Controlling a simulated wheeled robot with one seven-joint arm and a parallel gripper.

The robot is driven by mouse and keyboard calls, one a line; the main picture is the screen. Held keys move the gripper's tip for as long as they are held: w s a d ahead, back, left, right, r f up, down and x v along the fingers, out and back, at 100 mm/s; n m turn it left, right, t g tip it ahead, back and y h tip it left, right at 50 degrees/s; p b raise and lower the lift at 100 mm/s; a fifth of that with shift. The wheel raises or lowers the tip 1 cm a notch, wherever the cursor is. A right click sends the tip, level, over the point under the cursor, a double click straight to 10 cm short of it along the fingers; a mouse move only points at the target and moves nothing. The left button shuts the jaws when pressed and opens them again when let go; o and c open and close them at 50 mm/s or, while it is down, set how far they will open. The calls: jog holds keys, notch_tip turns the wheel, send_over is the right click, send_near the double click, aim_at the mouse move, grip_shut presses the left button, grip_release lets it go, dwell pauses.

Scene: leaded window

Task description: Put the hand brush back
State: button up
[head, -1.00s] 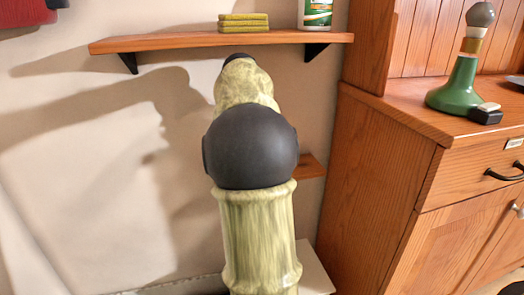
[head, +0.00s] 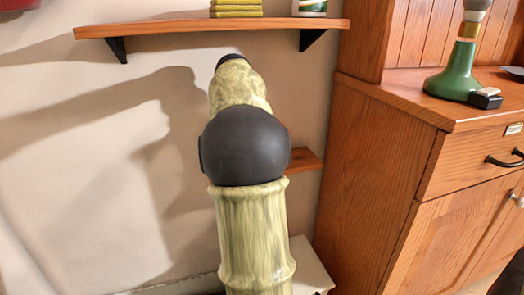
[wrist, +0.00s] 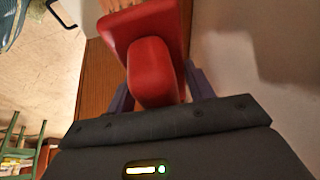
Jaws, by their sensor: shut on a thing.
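The red hand brush (wrist: 150,65) fills the top middle of the wrist view, with a rounded red part towards me and a wider red part behind it. A little tan, bristle-like material shows at its top edge. My gripper (wrist: 160,92) is shut on the brush, one dark finger on each side of it. In the head view my own arm stands in the middle, and neither the gripper nor the brush can be made out there.
An upper wooden shelf (head: 180,29) holds green pads (head: 236,7) and a cut-off container (head: 312,6). A small lower shelf (head: 303,160) is partly behind my arm. A wooden cabinet (head: 385,170) stands right, with a green-based object (head: 455,78) on top.

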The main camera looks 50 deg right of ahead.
notch_tip(320, 180, down, 3)
jog(key=b, duration=0.2)
jog(key=shift+r+b, duration=0.1)
jog(key=shift+b, duration=0.3)
jog(key=shift+w+f+b, duration=0.2)
jog(key=shift+f+b, duration=0.15)
jog(key=shift+f, duration=0.05)
jog(key=shift+r, duration=0.1)
jog(key=o, duration=1.1)
jog(key=shift+f+b, duration=0.35)
jog(key=shift+b, duration=0.1)
